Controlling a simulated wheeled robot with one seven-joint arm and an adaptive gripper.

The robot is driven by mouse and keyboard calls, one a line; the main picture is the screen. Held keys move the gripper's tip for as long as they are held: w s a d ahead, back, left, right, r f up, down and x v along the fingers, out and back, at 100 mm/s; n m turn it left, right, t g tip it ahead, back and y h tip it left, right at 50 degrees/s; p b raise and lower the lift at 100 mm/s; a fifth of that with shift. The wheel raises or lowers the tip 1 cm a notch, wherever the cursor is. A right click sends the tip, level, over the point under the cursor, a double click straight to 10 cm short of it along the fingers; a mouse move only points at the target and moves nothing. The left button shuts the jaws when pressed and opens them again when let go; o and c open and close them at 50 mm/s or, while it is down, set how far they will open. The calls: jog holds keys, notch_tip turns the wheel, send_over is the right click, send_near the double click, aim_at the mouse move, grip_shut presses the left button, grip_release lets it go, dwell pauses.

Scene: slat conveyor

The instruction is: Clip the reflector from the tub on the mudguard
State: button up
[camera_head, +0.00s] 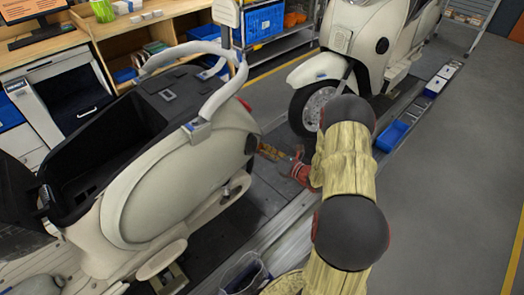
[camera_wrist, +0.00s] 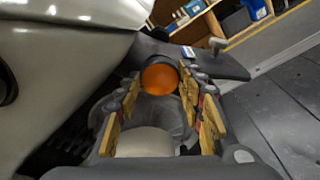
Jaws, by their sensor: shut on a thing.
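In the wrist view, my gripper (camera_wrist: 160,88) is shut on a round orange reflector (camera_wrist: 158,78) with a dark rim, held between the yellow pads at the fingertips. A dark grey flat part (camera_wrist: 218,66), which looks like the mudguard, juts out from the cream scooter body just beyond the reflector. I cannot tell whether the two touch. In the head view, my gripper (camera_head: 274,154) is low behind the tail of the near cream scooter (camera_head: 165,185); the reflector cannot be made out there. A blue tub (camera_head: 391,135) sits on the conveyor's right edge, its contents unclear.
A second cream scooter (camera_head: 365,35) stands farther along the slat conveyor, its front wheel (camera_head: 313,108) close beyond my gripper. Workbenches and shelves line the left. Grey floor (camera_head: 455,140) is clear on the right.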

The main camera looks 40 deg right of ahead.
jog(key=o, duration=1)
jog(key=v, duration=1.2)
